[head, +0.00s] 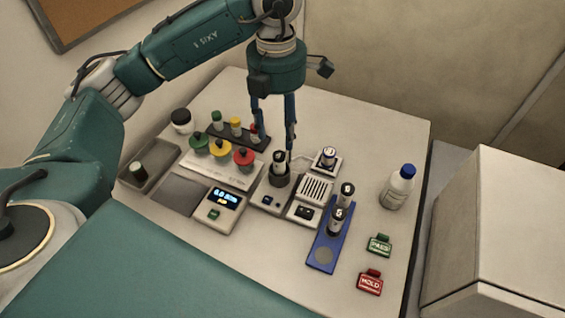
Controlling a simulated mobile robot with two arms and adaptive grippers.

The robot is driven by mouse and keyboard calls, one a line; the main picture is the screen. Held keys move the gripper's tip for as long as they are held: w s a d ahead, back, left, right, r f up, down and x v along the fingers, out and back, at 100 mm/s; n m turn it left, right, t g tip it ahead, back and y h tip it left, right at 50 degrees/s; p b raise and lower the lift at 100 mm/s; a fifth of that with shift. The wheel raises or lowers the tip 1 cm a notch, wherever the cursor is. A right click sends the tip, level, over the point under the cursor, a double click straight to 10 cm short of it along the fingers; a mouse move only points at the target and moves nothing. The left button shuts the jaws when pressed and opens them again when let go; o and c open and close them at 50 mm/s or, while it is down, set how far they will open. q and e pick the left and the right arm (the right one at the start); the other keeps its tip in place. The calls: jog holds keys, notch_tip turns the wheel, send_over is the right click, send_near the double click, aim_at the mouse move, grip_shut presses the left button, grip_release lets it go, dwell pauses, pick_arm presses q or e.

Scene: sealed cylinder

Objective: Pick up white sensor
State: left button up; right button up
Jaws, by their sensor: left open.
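My left gripper (276,143) points down over the middle of the table. Its two fingers are apart, with nothing visible held between them. Just below the fingertips, a small dark-and-white cylinder (279,160) stands upright in a round dark holder (279,180). I cannot tell whether a finger touches it. A similar cylinder (329,153) stands on a white square pad (318,165) to the right. Two more, one nearer (336,221) and one farther (347,190), stand on a blue strip (323,257). No label marks which item is the white sensor. My right gripper is out of view.
A scale (217,208) with a lit display and red, yellow and green knobbed pieces (243,156) are left of the holder. A white box (500,230) is beyond the table edge.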

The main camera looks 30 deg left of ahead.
aim_at(279, 155)
pick_arm(q)
jog(key=shift+s+a+f, duration=0.1)
jog(key=shift+a+f, duration=0.15)
jog(key=shift+a, duration=0.1)
notch_tip(279, 155, down, 4)
jog(key=shift+d+f+p, duration=0.1)
jog(key=shift+f+p, duration=0.15)
jog(key=shift+p, duration=0.5)
notch_tip(279, 155, down, 5)
jog(key=p, duration=0.3)
jog(key=shift+d+r, duration=0.1)
jog(key=shift+d, duration=0.05)
jog(key=shift+w+f, duration=0.25)
jog(key=shift+f, duration=0.1)
grip_shut()
